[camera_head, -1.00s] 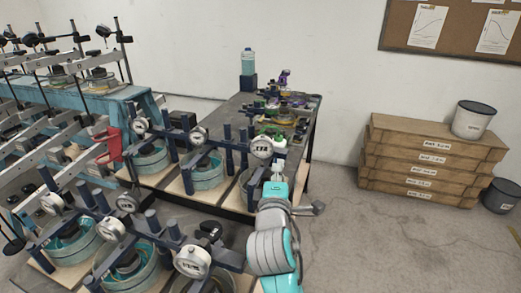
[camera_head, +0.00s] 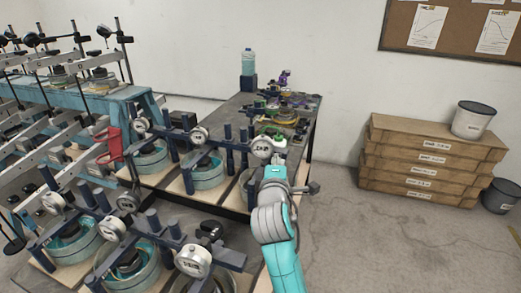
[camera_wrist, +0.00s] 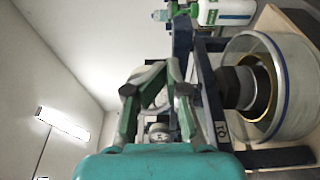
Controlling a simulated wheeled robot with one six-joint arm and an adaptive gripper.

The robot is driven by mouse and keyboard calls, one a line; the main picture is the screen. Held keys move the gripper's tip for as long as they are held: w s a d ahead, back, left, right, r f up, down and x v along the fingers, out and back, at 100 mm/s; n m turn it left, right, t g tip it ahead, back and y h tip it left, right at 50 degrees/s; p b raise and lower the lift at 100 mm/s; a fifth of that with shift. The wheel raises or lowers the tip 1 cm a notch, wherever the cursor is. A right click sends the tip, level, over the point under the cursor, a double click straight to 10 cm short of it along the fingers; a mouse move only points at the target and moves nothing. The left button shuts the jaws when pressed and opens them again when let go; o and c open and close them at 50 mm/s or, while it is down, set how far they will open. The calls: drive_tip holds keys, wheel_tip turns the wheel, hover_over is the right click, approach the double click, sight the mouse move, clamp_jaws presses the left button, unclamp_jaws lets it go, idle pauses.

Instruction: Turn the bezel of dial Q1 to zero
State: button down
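A round white-faced dial (camera_head: 262,147) on a dark blue frame stands just beyond the end of my arm in the head view. Its label and needle are too small to read there. My gripper is mostly hidden behind my wrist in the head view. In the wrist view my gripper (camera_wrist: 155,88) has its green-grey fingers in front of a pale round part, partly hidden behind them, beside a dark blue upright. I cannot tell whether the fingers touch it. A small tag (camera_wrist: 222,130) on the frame is turned sideways and hard to read.
A clear-walled round cell (camera_wrist: 272,88) is close at the right of the wrist view. Another frame's dial (camera_head: 193,261) stands at lower left. Several similar frames fill the left. Wooden boxes (camera_head: 420,170) are stacked at right, with clear floor before them.

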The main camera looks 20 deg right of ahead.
drive_tip(key=shift+w+d+f, duration=0.2)
drive_tip(key=shift+d, duration=0.05)
drive_tip(key=shift+a+r, duration=0.1)
drive_tip(key=shift+a, duration=0.05)
idle(0.4)
drive_tip(key=shift+s+r, duration=0.15)
drive_tip(key=shift+r, duration=1.05)
drive_tip(key=shift+a+r, duration=0.1)
drive_tip(key=shift+r, duration=0.55)
drive_tip(key=shift+s+d+r, duration=0.1)
drive_tip(key=shift+d+r, duration=0.1)
drive_tip(key=shift+d, duration=0.05)
idle(0.3)
drive_tip(key=shift+v, duration=2.9)
drive_tip(key=shift+d, duration=0.15)
